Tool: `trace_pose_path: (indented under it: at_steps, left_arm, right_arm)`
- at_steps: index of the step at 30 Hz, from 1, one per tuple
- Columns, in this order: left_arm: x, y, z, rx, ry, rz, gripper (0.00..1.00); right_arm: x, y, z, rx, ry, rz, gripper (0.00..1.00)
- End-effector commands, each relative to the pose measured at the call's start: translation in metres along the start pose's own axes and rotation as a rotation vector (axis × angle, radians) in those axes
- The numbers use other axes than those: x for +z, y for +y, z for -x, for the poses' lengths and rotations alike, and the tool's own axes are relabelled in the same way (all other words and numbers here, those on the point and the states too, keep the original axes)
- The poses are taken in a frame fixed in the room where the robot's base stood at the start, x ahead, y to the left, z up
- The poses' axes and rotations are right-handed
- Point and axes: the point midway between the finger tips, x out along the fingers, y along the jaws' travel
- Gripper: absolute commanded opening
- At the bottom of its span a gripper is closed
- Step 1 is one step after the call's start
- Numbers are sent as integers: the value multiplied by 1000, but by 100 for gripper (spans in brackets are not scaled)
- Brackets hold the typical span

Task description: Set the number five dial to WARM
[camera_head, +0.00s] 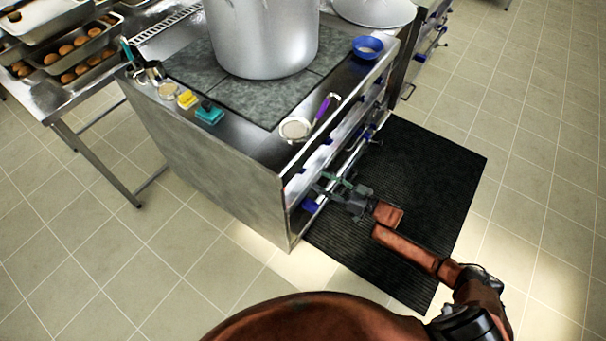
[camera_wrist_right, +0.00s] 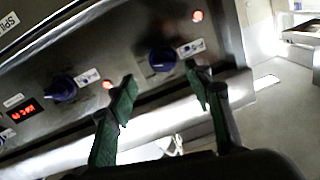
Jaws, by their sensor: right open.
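The dials sit on the front panel of the steel stove (camera_head: 215,170). In the right wrist view, one blue dial (camera_wrist_right: 162,60) lies just beyond the gap between my fingertips, with a small label beside it. Another blue dial (camera_wrist_right: 62,88) is to its left, near a red lit display (camera_wrist_right: 23,113) whose text is too blurred to read. I cannot tell which dial is number five. My right gripper (camera_wrist_right: 163,88) is open, its green fingers apart and empty. In the head view my right gripper (camera_head: 330,187) is at the stove front, near a blue dial (camera_head: 309,205). My left gripper is not in view.
A large stockpot (camera_head: 262,40), a strainer with a purple handle (camera_head: 296,128) and a blue bowl (camera_head: 367,47) stand on the stove top. A black mat (camera_head: 425,165) covers the floor in front. A steel table (camera_head: 100,75) with bread trays is at left.

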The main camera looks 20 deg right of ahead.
Motion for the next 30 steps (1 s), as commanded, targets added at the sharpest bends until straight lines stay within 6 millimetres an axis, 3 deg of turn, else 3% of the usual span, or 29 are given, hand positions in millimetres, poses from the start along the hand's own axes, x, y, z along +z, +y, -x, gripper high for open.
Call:
trace_pose_path:
  at_steps: [5, 15, 27, 30]
  left_arm:
    - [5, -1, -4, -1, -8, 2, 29]
    - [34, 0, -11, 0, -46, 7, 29]
    - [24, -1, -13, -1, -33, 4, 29]
    - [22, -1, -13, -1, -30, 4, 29]
  right_arm:
    - [-6, -4, -21, -17, 11, -2, 46]
    - [-5, -3, -69, -12, 8, -1, 46]
    - [-6, -3, -79, -12, 8, -1, 46]
    - [-5, -3, -79, -11, 7, -1, 41]
